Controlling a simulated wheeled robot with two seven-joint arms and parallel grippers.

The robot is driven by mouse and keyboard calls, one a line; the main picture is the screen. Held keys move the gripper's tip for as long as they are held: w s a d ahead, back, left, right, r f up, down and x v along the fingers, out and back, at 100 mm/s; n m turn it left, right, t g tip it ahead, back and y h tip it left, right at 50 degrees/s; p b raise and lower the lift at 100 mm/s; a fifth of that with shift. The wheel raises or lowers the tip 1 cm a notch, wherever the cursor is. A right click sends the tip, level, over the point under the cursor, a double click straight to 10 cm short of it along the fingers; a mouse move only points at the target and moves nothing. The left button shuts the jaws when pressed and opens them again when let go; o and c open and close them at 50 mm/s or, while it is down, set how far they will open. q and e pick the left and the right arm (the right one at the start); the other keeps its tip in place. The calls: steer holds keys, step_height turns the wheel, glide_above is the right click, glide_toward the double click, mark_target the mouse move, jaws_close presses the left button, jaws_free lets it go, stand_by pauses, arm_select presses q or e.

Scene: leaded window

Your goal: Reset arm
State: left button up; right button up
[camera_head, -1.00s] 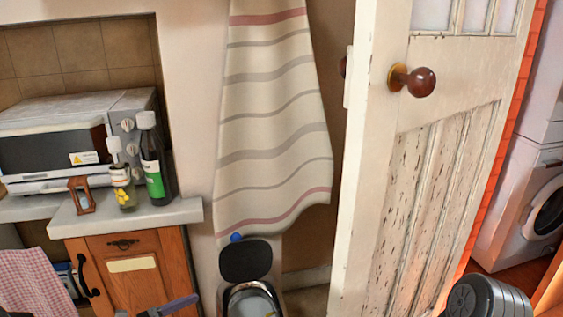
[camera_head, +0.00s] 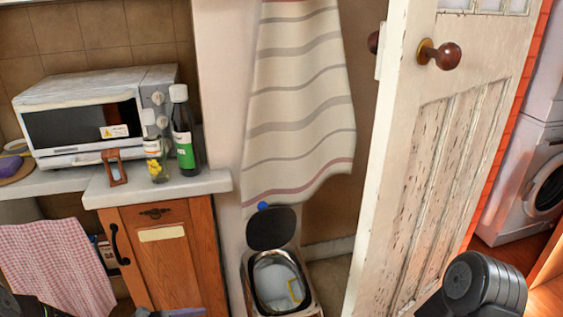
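My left gripper (camera_head: 170,312) shows only as a thin blue-grey sliver at the bottom edge, in front of the wooden cabinet. Its fingers are mostly cut off, so I cannot tell whether it is open or shut. A dark part of my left arm (camera_head: 25,305) shows in the bottom left corner. A dark grey, rounded link of my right arm (camera_head: 483,287) is at the bottom right, in front of the lower door. My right gripper is out of the picture.
A wooden cabinet (camera_head: 172,260) carries a counter (camera_head: 205,183) with a microwave (camera_head: 85,122), a green-labelled bottle (camera_head: 184,140) and a jar (camera_head: 155,150). An open-lidded bin (camera_head: 275,285) stands below a striped cloth (camera_head: 300,100). A worn white door (camera_head: 430,180) stands right, before a washing machine (camera_head: 540,190).

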arm_select(q)
steer(key=s+d+f+m+g+y+p, duration=0.1)
steer(key=s+f+m+g+y+p, duration=0.2)
steer(key=s+f+m, duration=0.4)
steer(key=s+d+f+m+g+y+p, duration=0.1)
steer(key=s+f+m+g+y, duration=0.3)
steer(key=s, duration=0.5)
steer(key=s+d+r+m+p, duration=0.6)
steer(key=s+d+m, duration=0.1)
steer(key=d+m, duration=0.3)
steer(key=shift+s+d+r+t+y, duration=0.15)
steer(key=shift+d+r+t+y, duration=0.2)
steer(key=shift+d, duration=0.4)
steer(key=shift+f, duration=0.2)
